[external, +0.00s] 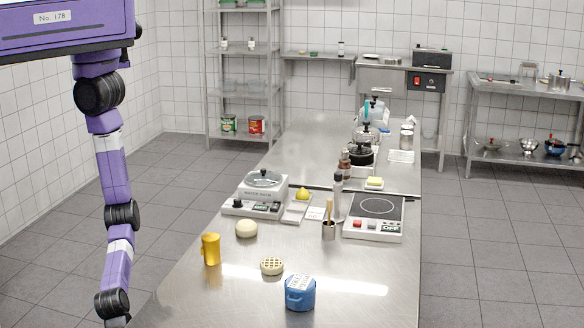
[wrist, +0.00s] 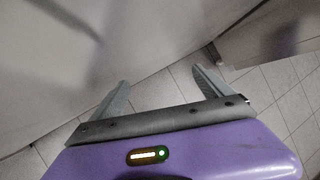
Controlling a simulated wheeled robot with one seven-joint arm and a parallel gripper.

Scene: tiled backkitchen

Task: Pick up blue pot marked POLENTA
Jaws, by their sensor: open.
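The blue pot (external: 300,294) stands upright near the front end of the steel table (external: 210,292) in the external view. It has a white label on its lid; the lettering is too small to read. In the wrist view my gripper (wrist: 163,88) is open and empty, its two grey fingers spread apart. It faces a blurred grey surface and the floor tiles. In the external view my purple arm hangs down left of the table, and the gripper is out of the picture. The pot does not show in the wrist view.
Near the pot are a round waffle-like item (external: 272,266), a yellow cup (external: 210,249) and a pale ball (external: 246,229). Behind them stand a hot plate (external: 374,214), a white scale-like device (external: 254,207) and a utensil holder (external: 328,231). The table's right front is clear.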

